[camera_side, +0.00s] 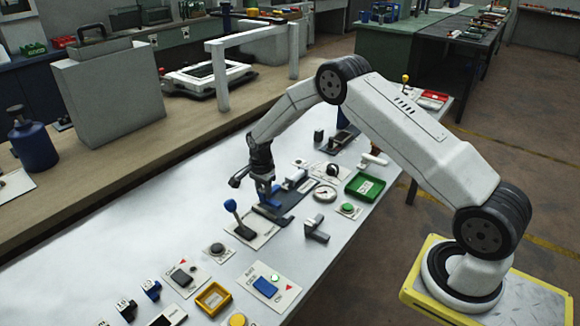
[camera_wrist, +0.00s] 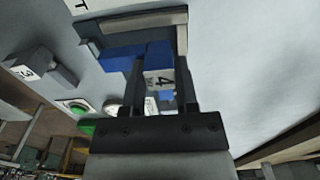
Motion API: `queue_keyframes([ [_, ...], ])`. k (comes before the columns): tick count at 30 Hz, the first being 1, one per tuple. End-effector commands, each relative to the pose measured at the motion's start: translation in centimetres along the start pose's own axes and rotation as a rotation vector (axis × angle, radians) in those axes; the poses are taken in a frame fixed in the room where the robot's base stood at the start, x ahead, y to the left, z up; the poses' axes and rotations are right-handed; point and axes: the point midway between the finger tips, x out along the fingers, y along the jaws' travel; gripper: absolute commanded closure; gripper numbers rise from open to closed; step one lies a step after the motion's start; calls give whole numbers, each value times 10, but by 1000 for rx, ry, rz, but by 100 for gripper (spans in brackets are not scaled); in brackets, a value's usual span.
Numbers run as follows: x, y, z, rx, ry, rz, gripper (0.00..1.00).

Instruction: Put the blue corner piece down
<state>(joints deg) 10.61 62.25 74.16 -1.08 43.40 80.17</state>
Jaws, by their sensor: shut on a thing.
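My gripper (camera_side: 267,196) reaches down over a dark plate (camera_side: 297,203) on the light table in the side view. In the wrist view my gripper (camera_wrist: 161,95) is shut on the blue corner piece (camera_wrist: 160,55), whose pale face marked 4 shows between the fingers. The piece is low over the dark plate, close to pale bars at its far and right sides. Whether it touches the plate or bars cannot be told. In the side view the fingers largely hide the piece.
A blue-knobbed lever (camera_side: 231,206) stands close left of my gripper. A grey piece marked 3 (camera_wrist: 35,68) lies left in the wrist view. A green tray (camera_side: 366,187) and green button (camera_side: 348,208) are to the right.

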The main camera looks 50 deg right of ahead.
Motion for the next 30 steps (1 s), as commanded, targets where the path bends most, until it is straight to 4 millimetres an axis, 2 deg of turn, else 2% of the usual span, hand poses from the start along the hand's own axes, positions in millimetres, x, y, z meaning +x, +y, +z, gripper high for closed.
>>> queue_keyframes([
  [1,8,1,0,0,-1,3,100],
  [6,23,1,0,0,-1,2,100],
  [21,28,1,0,0,0,0,100],
  [22,28,1,0,0,0,0,56],
  [24,28,1,0,0,0,0,34],
  [25,28,1,0,0,0,1,27],
  [30,28,1,0,0,0,1,27],
])
